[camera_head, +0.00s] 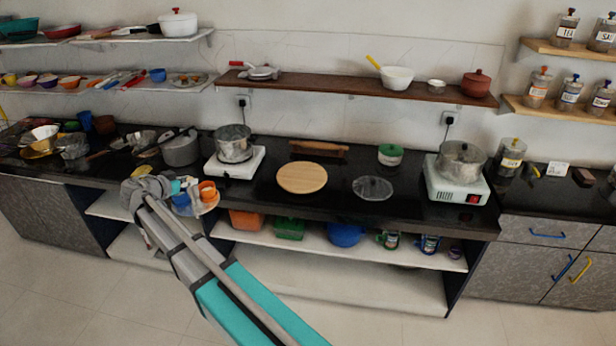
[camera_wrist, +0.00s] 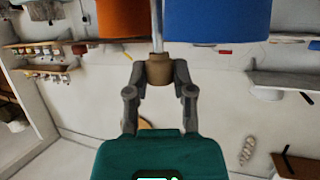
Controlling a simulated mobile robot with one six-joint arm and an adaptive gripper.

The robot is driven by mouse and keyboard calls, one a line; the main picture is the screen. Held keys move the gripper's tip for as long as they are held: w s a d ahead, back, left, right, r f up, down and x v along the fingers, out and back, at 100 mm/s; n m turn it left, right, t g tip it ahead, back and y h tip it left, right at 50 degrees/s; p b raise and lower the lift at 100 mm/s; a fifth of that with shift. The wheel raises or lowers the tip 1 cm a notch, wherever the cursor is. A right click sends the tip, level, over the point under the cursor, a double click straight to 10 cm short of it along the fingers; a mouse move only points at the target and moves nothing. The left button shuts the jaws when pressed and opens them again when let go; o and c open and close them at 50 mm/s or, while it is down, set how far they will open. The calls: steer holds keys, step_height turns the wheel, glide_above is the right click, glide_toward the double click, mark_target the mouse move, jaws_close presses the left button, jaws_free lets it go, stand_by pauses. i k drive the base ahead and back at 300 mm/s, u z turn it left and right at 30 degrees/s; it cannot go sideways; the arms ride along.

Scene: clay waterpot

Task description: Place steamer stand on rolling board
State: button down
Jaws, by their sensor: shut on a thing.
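My gripper (camera_wrist: 159,72) is shut on the brown knob of a thin metal rod, which I take to be part of the steamer stand (camera_wrist: 158,66). In the wrist view an orange cup and a blue cup show on either side of the rod. In the head view the stand's tan base (camera_head: 209,207) carries small blue and orange cups beside my gripper (camera_head: 174,187), near the counter's front edge at left of centre. The round wooden rolling board (camera_head: 302,178) lies flat on the black counter to the right, apart from the stand, with its top bare.
A rolling pin (camera_head: 319,149) lies behind the board. A glass lid (camera_head: 373,188) is to its right. A stove with a steel pot (camera_head: 234,144) stands to its left, and another stove (camera_head: 455,188) at right. A shelf (camera_head: 340,86) hangs above.

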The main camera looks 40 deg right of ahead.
mark_target(302, 175)
steer(key=z, duration=0.95)
steer(key=i, duration=1)
steer(key=z, duration=0.05)
